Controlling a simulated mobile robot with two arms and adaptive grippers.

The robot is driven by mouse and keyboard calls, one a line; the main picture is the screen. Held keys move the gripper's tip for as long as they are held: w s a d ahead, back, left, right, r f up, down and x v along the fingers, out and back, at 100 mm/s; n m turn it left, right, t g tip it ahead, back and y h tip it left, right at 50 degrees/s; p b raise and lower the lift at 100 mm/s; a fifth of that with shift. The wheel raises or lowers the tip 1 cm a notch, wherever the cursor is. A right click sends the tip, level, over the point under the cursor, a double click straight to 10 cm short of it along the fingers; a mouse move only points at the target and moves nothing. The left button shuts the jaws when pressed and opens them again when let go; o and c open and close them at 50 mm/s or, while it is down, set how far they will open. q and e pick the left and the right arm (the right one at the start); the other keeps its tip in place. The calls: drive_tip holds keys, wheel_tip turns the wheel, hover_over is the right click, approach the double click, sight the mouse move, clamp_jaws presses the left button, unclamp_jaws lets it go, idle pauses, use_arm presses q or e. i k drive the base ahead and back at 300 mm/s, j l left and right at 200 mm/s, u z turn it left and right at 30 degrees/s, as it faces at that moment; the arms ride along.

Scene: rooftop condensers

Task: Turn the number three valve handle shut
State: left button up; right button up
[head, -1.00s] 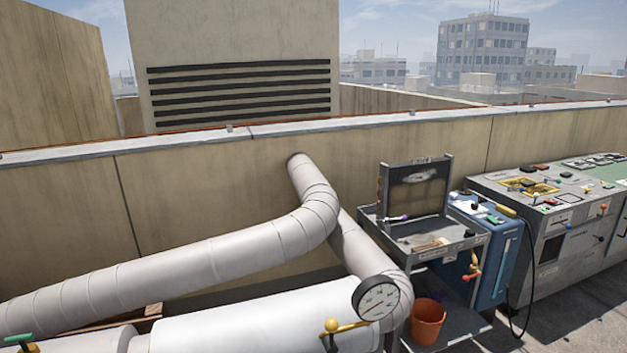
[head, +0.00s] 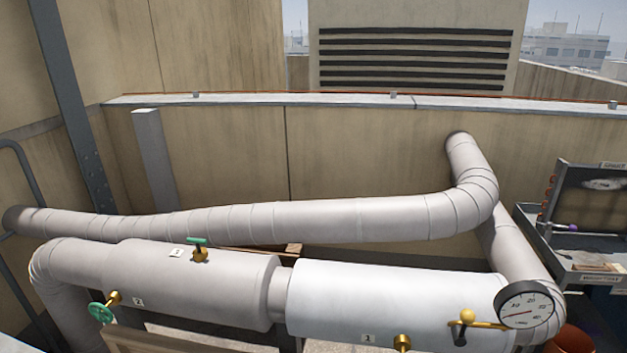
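Several valves sit on the grey lagged pipework, and neither of my grippers is in view. A green T-shaped handle (head: 197,240) stands on a brass stem on top of the left pipe section, beside a small white tag (head: 176,253) too small to read. A green round handwheel (head: 101,312) is at the lower left, near a tag (head: 138,302) that seems to read 2. A brass fitting (head: 402,342) is cut by the bottom edge, beside a tag (head: 368,338) I cannot read surely. I cannot tell which is number three.
A round dial gauge (head: 525,304) stands at the right end of the pipe. A grey cart (head: 590,262) and part of an orange bucket (head: 572,341) are at the right. A parapet wall (head: 350,150) closes the back.

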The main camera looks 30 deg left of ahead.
sight(197, 241)
drive_tip(key=u, duration=1.55)
